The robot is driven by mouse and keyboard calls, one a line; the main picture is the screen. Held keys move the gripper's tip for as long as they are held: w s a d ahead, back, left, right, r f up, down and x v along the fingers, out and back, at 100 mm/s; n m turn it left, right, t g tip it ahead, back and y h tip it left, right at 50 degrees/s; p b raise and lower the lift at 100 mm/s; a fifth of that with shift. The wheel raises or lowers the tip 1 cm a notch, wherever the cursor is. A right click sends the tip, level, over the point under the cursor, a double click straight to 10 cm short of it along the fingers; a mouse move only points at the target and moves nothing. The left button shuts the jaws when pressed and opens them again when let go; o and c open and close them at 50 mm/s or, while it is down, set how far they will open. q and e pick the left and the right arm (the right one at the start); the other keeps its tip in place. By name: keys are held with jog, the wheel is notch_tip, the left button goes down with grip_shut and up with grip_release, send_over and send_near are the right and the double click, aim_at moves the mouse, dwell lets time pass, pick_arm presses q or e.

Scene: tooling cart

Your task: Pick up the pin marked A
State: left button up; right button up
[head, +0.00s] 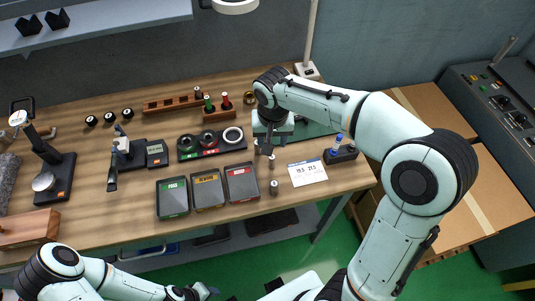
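Small grey metal pins stand on the wooden table right of the red-labelled tray. One pin (273,187) stands alone near the front edge. Another pin (271,163) is just below my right gripper (265,149), and a small one (282,170) is close by. No letter on any pin is readable, so I cannot tell which is A. My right gripper points down over the table. Its fingertips are too small to tell open from shut, or whether they touch the pin. My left gripper (204,291) is low at the bottom, in front of the table and away from the pins.
A white card (307,171) with printed numbers lies right of the pins. Green, yellow and red-labelled trays (240,198) are to the left. A black block with a blue-topped item (340,154) is at the right. Gauges and a ring rack (211,143) stand behind.

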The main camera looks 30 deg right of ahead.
aim_at(272, 159)
notch_tip(272, 159, down, 6)
jog(key=shift+d, duration=0.1)
jog(key=f, duration=0.5)
jog(key=shift+w+d+f, duration=0.15)
jog(key=shift+w+f, duration=0.2)
grip_shut()
